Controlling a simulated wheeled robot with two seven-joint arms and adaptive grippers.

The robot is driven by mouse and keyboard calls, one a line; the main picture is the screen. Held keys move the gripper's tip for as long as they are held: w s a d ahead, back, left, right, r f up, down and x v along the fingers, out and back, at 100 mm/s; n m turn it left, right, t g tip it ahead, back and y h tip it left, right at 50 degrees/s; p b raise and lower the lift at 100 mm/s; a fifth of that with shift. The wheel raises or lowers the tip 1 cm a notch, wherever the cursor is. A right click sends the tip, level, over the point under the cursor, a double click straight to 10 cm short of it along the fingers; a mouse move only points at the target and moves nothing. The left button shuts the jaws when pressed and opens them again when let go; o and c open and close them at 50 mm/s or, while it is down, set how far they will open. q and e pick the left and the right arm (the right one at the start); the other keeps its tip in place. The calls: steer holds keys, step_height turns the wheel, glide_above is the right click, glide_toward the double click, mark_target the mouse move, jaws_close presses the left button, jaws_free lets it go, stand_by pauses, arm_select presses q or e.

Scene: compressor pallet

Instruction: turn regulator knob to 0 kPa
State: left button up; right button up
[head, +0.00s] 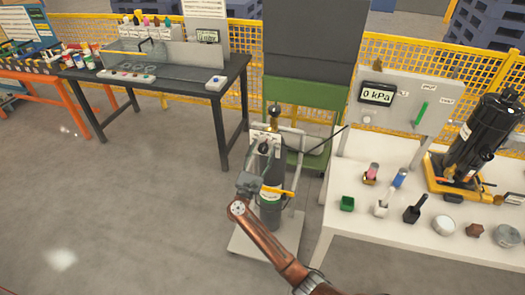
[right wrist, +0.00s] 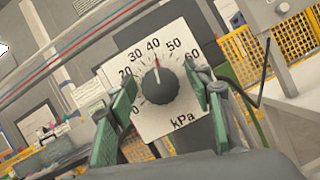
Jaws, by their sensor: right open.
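The regulator knob (right wrist: 161,88) is dark and round, on a white dial plate (right wrist: 183,122) marked in kPa up to 60. A mark at the knob's top edge points close to 40. My right gripper (right wrist: 168,98) is open, its green-padded fingers on either side of the knob. Whether either pad touches the knob cannot be told. In the head view my right gripper (head: 256,168) is at the gas cylinder (head: 270,216), in front of the small white dial plate (head: 262,140). My left gripper is not in view.
The cylinder stands on a trolley (head: 292,226) with a frame. A white table (head: 340,245) at right holds small containers, a black pump (head: 480,135) and a panel whose display (head: 377,94) reads 0 kPa. A dark workbench (head: 160,77) stands at left. The floor between is clear.

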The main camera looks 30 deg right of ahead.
steer(key=c, duration=1.2)
steer(key=shift+o, duration=0.2)
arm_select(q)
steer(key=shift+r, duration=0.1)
